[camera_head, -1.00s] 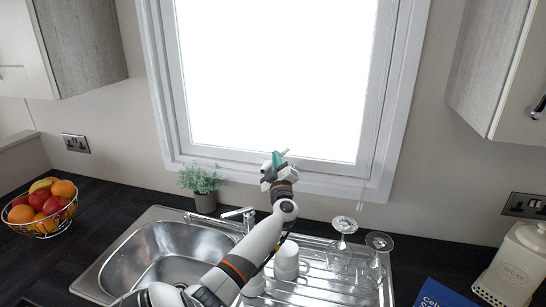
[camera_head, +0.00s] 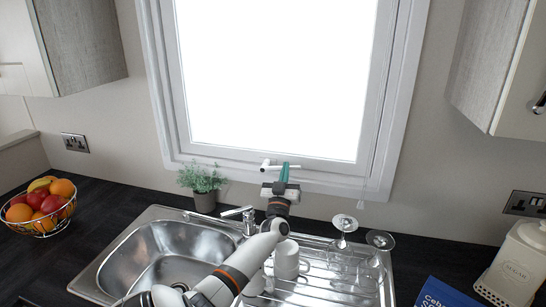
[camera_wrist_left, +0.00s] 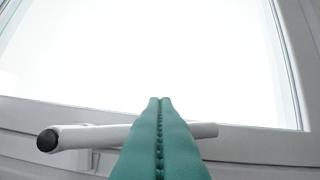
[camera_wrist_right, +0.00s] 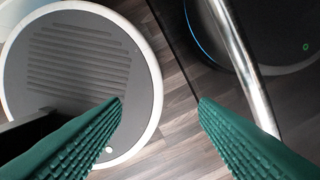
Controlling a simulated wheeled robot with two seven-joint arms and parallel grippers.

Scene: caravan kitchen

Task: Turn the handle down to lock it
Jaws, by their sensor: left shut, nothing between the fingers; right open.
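The white window handle (camera_head: 266,167) is at the bottom of the window frame in the head view. It lies nearly level across the frame, with its dark-tipped end to the left. In the left wrist view the handle (camera_wrist_left: 95,136) runs sideways behind my fingers, and its right end shows beyond them. My left gripper (camera_head: 284,168) is shut and empty, its teal fingers overlapping the middle of the handle. Whether they touch it, I cannot tell. My right gripper (camera_wrist_right: 160,100) is open and empty, low above the floor, and out of the head view.
Below the window are a sink (camera_head: 170,257), a tap (camera_head: 240,212), a potted plant (camera_head: 203,183), white cups (camera_head: 286,260) and upturned wine glasses (camera_head: 344,225). A metal bar (camera_wrist_right: 243,65) on a dark front is close to my right gripper.

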